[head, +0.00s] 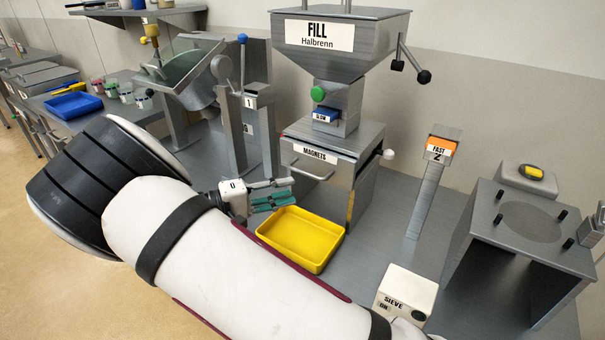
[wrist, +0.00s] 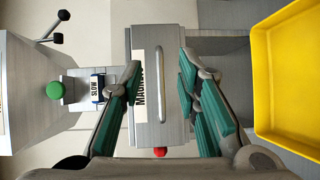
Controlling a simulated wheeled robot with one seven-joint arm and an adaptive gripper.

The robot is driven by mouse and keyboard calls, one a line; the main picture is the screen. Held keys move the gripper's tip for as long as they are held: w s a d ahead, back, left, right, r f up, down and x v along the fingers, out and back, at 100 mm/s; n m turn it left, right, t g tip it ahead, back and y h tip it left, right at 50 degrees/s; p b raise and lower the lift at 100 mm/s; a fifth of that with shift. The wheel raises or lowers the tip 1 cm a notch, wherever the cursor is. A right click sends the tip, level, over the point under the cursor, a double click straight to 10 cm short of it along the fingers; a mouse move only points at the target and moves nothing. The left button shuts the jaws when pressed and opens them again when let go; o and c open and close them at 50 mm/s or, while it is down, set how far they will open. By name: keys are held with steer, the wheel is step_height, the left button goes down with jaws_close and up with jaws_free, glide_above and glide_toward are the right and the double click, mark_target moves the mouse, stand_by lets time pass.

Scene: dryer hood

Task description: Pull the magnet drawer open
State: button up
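The magnet drawer, labelled MAGNETS (head: 316,150), is in the grey box under the FILL hopper and looks shut. Its bar handle (head: 312,174) runs across the front. My gripper (head: 290,190) is in front of the drawer, a little left of and below the handle in the head view. In the wrist view the green-padded fingers of my gripper (wrist: 159,76) are spread apart, with the silver handle (wrist: 161,86) showing between them. Nothing is held. The left finger covers part of the drawer label (wrist: 139,85). I see no contact with the handle.
A yellow tray (head: 300,238) lies on the bench just below the drawer; it also shows in the wrist view (wrist: 262,85). The FILL hopper (head: 338,40) stands above. A FAST lever (head: 432,180) and a SIEVE box (head: 405,295) are to the right. Levers stand left.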

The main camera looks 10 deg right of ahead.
mark_target(304, 173)
steer(key=w+a+f+n+t+h, duration=0.1)
steer(key=w+a+f+t+h, duration=0.1)
steer(key=a+f+t, duration=0.3)
steer(key=shift+g, duration=0.4)
steer(key=x, duration=0.4)
steer(key=r+p+x, duration=0.1)
steer(key=x, duration=0.8)
steer(key=shift+r+p, duration=0.35)
steer(key=shift+p, duration=0.05)
steer(key=shift+c, duration=0.2)
jaws_close()
